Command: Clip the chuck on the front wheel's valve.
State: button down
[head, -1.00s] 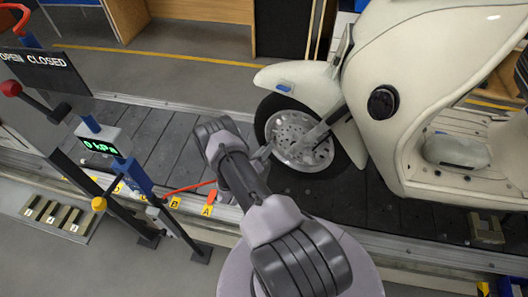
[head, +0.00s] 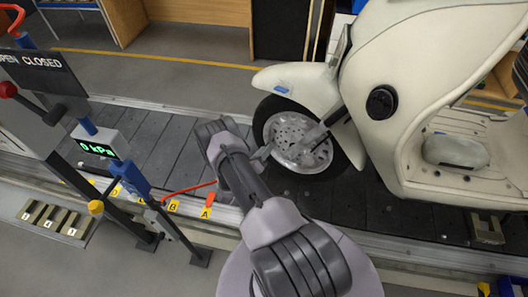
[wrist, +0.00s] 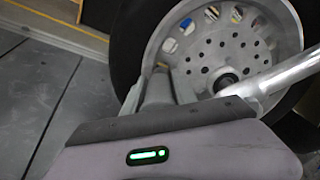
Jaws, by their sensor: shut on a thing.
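The front wheel (head: 300,141) of the cream scooter (head: 430,60) has a silver perforated rim and a black tyre. It fills the upper right of the wrist view (wrist: 215,40). My gripper (head: 264,152) is at the left side of the rim, close to it. In the wrist view, my gripper (wrist: 163,82) points at the rim, its fingers overlapping the rim's lower left. It is shut on the chuck, which the fingers and my wrist mostly hide. A red hose (head: 190,189) runs behind my wrist. I cannot pick out the valve or tell whether the chuck touches it.
The scooter stands on the dark slat conveyor (head: 160,138). Left are a post with a gauge (head: 98,150) reading 0 kPa and an OPEN/CLOSED board (head: 40,70). The silver fork (wrist: 275,80) crosses the wheel's right side.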

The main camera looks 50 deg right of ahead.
jog(key=shift+d, duration=0.2)
jog(key=c, duration=0.9)
grip_release()
